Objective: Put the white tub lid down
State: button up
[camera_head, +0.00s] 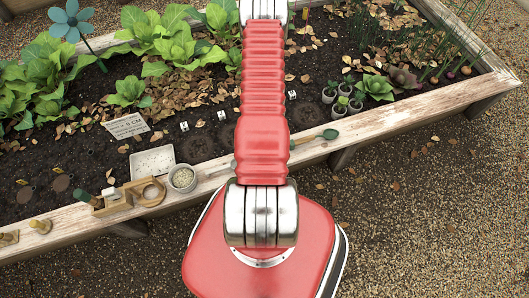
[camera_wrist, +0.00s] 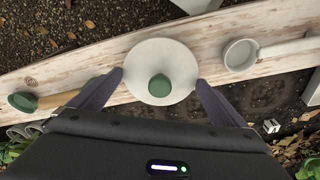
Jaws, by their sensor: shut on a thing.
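In the wrist view, the white tub lid (camera_wrist: 143,88) is a round white disc with a green knob (camera_wrist: 159,86) in its middle. My gripper (camera_wrist: 160,81) is shut on the lid, one finger at each side of its edge. The lid is over the pale wooden rim (camera_wrist: 97,66) of the raised bed. I cannot tell whether it touches the wood. In the head view my arm hides the lid and gripper.
In the wrist view, a white scoop (camera_wrist: 240,54) lies right of the lid and a green-ended wooden-handled tool (camera_wrist: 24,101) left. In the head view, a grey bowl of grains (camera_head: 182,178), white tray (camera_head: 152,161) and wooden pieces (camera_head: 112,201) are at left.

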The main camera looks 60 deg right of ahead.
jog(key=shift+f, duration=1.35)
jog(key=o, duration=0.7)
jog(key=shift+c, duration=0.2)
jog(key=shift+s+a+r, duration=0.1)
jog(key=shift+a+r, duration=0.1)
jog(key=shift+r, duration=1.8)
jog(key=shift+s+a+r, duration=0.1)
jog(key=shift+a+r, duration=0.15)
jog(key=shift+r, duration=1.75)
jog(key=shift+s+a+r, duration=0.1)
jog(key=shift+a+r, duration=0.1)
jog(key=shift+r, duration=1.8)
